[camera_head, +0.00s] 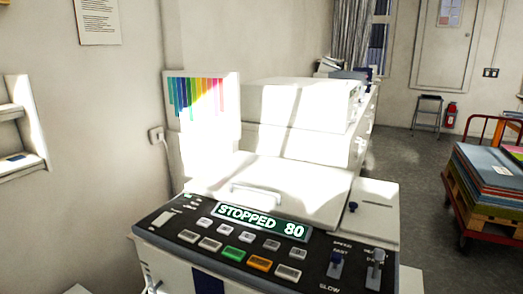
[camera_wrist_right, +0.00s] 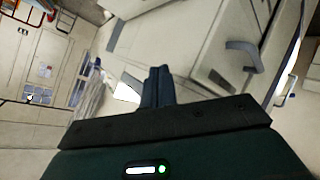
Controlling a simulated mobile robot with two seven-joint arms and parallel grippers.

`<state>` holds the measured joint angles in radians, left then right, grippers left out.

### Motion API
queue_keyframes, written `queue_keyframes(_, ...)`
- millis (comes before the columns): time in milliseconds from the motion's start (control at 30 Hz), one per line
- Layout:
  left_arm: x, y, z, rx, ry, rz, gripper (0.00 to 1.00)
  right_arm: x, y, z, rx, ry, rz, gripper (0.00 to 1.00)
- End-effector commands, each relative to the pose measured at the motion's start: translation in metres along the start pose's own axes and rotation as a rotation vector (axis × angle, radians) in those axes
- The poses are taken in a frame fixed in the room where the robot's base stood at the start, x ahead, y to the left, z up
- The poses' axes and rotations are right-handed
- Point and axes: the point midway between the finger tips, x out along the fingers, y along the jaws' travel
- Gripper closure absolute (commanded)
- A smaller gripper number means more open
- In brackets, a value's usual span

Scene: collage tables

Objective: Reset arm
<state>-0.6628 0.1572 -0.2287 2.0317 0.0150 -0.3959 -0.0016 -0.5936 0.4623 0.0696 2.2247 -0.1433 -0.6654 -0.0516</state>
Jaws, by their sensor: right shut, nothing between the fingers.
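My right gripper (camera_wrist_right: 158,85) shows in the right wrist view, with its two dark fingers together and nothing between them. It points towards pale surfaces and a grey handle (camera_wrist_right: 243,55) to the right of the fingers, apart from them in the picture. Neither of my grippers shows in the head view. My left gripper is in no view. In the head view a white copier-like machine (camera_head: 300,190) stands in front of me. Its dark control panel (camera_head: 170,228) carries a green display (camera_head: 262,222) reading "STOPPED 80".
A colour-striped chart (camera_head: 197,97) stands behind the machine on the left. A red trolley (camera_head: 468,220) with stacked coloured sheets (camera_head: 492,165) stands on the right. A small step stool (camera_head: 427,110) and a fire extinguisher (camera_head: 450,115) are at the back. Grey floor (camera_head: 405,165) lies clear between.

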Motion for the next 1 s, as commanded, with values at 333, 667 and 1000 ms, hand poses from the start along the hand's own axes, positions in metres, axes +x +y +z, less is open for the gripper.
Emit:
queue_keyframes(333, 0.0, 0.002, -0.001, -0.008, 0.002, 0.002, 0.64, -0.056, -0.092, 0.013, 0.286, -0.392, -0.237, 1.0)
queue_keyframes(667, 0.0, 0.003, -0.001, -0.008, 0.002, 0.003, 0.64, -0.105, -0.139, 0.005, 0.39, -0.589, -0.409, 1.0)
queue_keyframes(1000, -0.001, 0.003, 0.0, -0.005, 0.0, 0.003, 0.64, -0.081, -0.164, 0.0, 0.412, -0.471, -0.428, 1.0)
